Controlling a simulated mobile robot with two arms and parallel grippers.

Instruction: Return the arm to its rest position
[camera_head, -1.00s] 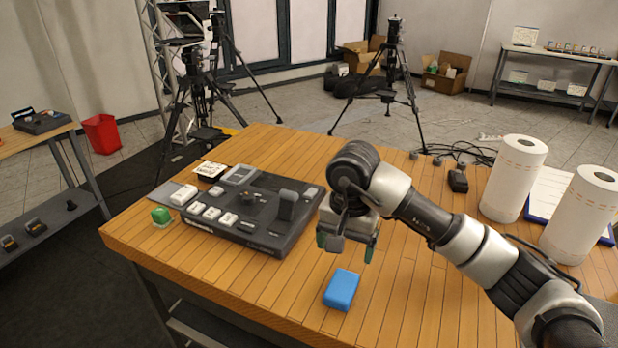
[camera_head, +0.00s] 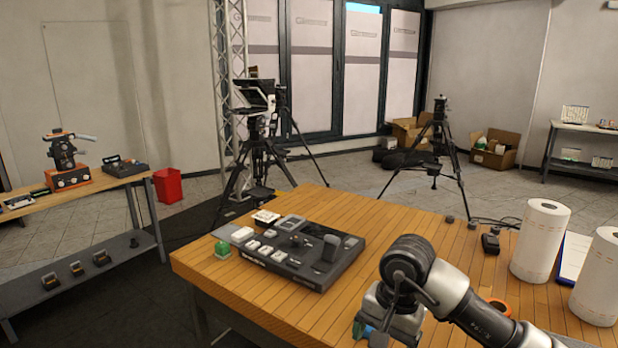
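My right arm comes in from the lower right over the wooden table (camera_head: 330,312). Its gripper (camera_head: 374,336) points down near the bottom edge, above the table's front part. The fingertips are partly cut off and hidden, so I cannot tell if they are apart or closed. A bit of blue (camera_head: 368,330) shows by the fingers, likely the blue block, mostly hidden behind the gripper. I cannot tell whether they touch. My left gripper is not in view.
A dark control console (camera_head: 340,262) lies left of the gripper, with a green block (camera_head: 222,250) at its left corner. White paper rolls (camera_head: 540,240) and an orange ring (camera_head: 497,307) are on the right. Tripods stand behind the table.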

